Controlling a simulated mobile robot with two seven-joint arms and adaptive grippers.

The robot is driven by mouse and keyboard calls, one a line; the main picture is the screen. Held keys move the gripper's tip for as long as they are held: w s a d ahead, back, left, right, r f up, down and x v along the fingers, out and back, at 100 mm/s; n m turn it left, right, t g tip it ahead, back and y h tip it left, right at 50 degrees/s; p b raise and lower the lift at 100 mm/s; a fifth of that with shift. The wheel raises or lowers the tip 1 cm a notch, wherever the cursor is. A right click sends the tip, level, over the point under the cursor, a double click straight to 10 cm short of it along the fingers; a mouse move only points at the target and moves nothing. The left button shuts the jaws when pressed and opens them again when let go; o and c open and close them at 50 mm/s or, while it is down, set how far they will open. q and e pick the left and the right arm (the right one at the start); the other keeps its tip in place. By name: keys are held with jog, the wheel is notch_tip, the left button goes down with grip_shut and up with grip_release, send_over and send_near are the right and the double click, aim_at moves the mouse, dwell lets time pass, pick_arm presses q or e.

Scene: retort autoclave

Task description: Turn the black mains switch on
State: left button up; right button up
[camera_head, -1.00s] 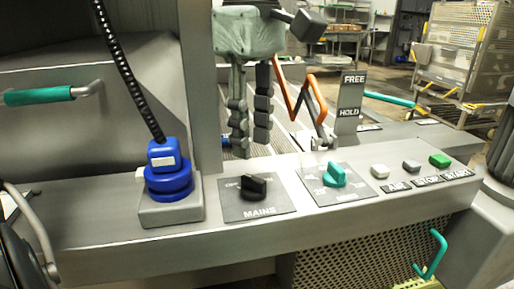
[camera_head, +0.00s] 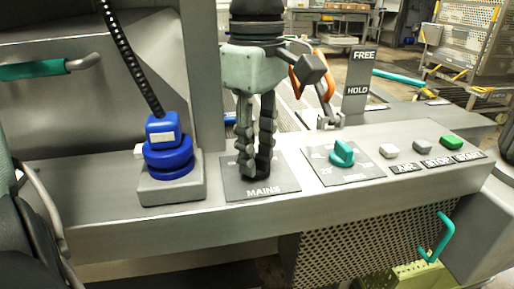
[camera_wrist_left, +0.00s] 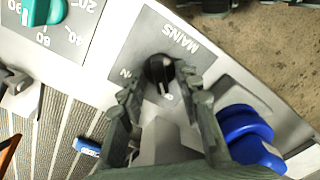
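The black mains switch (camera_wrist_left: 159,70) sits on a grey plate marked MAINS (camera_wrist_left: 197,50); the plate also shows in the head view (camera_head: 280,186). My left gripper (camera_head: 255,171) points down over this plate, and its fingers hide most of the switch in the head view. In the left wrist view the fingers are apart, one on each side of the knob. A pale mark on the knob points toward the wrist, beside a label partly hidden. My right gripper is not in view.
A blue plug (camera_head: 168,157) with a black cable stands left of the switch. A teal knob (camera_head: 342,153) and white, grey and green (camera_head: 451,142) buttons lie to the right. An upright FREE/HOLD plate (camera_head: 358,85) and orange-handled lever (camera_head: 300,84) stand behind.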

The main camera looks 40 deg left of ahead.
pick_arm(q)
jog(key=shift+c, duration=0.3)
grip_shut()
